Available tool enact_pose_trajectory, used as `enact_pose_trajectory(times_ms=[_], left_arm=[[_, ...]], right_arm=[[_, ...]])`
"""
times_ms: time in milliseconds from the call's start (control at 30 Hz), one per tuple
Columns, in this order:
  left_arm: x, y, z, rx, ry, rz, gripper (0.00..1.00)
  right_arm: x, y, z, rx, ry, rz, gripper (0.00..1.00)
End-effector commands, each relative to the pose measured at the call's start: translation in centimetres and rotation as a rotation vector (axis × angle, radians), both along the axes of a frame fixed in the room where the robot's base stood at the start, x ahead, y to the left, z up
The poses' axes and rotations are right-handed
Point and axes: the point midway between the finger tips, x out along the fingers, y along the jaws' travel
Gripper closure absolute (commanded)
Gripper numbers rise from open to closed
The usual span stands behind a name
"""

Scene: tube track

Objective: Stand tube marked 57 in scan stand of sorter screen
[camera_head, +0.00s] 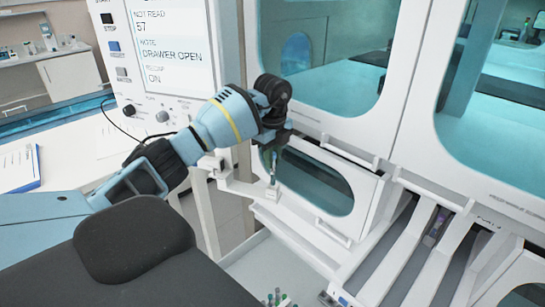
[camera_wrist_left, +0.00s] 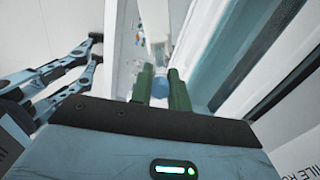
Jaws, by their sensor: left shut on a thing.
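The sorter screen (camera_head: 168,45) reads NOT READ, 57, and NOTE: DRAWER OPEN. Below it, a white bracket that looks like the scan stand (camera_head: 238,186) juts out in front of the machine. My left gripper (camera_head: 271,155) points down over the bracket's outer end. It is shut on a tube (camera_head: 273,172), a small slim shape that looks upright at that end. I cannot tell whether the tube is seated or just above it. In the left wrist view the green fingers (camera_wrist_left: 160,90) flank a blue cap (camera_wrist_left: 160,84). The tube's mark is not readable. My right gripper is not in view.
A glazed cabinet (camera_head: 345,130) stands close behind the left gripper. Sloping grey lanes (camera_head: 405,255) lie at the lower right, one with a small dark item (camera_head: 436,226). Several tubes (camera_head: 277,298) show at the bottom edge.

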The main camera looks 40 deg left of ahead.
Motion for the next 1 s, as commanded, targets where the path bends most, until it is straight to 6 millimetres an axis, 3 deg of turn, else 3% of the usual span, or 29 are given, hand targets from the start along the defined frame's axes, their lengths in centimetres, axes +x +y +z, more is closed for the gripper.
enact_pose_trajectory(times_ms=[1000], left_arm=[[0.0,0.0,-1.4,0.0,0.001,0.0,0.95]], right_arm=[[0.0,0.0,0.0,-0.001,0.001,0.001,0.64]])
